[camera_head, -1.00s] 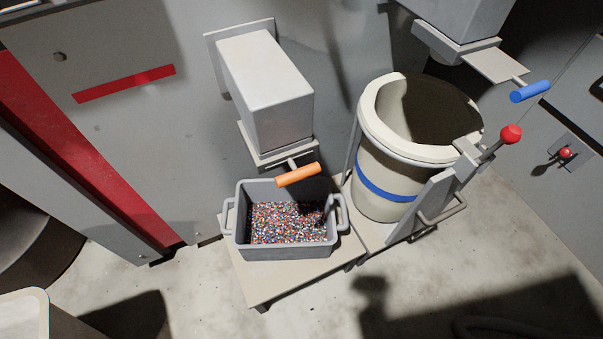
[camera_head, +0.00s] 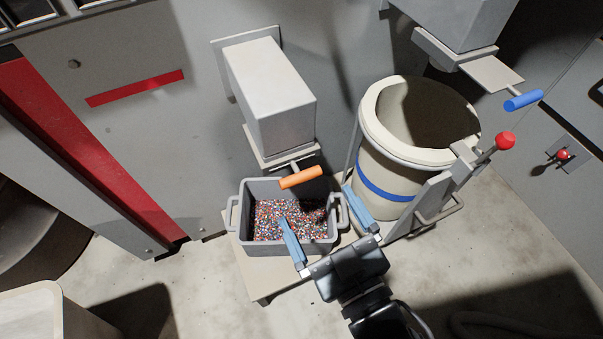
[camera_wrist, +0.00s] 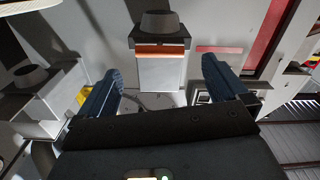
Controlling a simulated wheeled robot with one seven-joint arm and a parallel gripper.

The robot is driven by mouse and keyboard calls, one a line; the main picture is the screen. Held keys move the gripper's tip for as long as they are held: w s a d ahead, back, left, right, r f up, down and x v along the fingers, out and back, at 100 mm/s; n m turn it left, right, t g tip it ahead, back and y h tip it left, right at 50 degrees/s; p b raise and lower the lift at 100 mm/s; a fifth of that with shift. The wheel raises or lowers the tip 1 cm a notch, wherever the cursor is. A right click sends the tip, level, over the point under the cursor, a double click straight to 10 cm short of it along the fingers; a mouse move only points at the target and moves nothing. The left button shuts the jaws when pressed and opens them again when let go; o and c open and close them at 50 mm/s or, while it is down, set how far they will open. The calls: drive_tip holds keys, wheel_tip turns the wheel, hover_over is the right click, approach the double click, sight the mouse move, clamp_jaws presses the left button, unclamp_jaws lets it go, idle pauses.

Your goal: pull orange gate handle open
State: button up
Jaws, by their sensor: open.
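The orange gate handle (camera_head: 301,177) is a short cylinder at the front of a flat gate under a grey chute (camera_head: 268,95) in the head view. In the wrist view the orange handle (camera_wrist: 160,50) lies across the middle, between the finger directions and beyond the tips. My gripper (camera_head: 316,212) is open, its two blue fingers spread wide. In the head view it reaches in from the lower right, over the bin's right side and apart from the handle. My gripper also shows in the wrist view (camera_wrist: 163,82), with nothing between the fingers.
A grey bin (camera_head: 233,215) of coloured granules stands on a low stand below the chute. A cream barrel (camera_head: 385,165) with a blue band stands to the right. A blue handle (camera_head: 523,100) and a red-knobbed lever (camera_head: 504,141) are farther right. A red strip (camera_head: 135,88) marks the wall.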

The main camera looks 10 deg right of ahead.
sight(301, 177)
drive_tip(key=shift+b+x, duration=0.6)
drive_tip(key=shift+x, duration=3.15)
drive_tip(key=shift+c, duration=0.5)
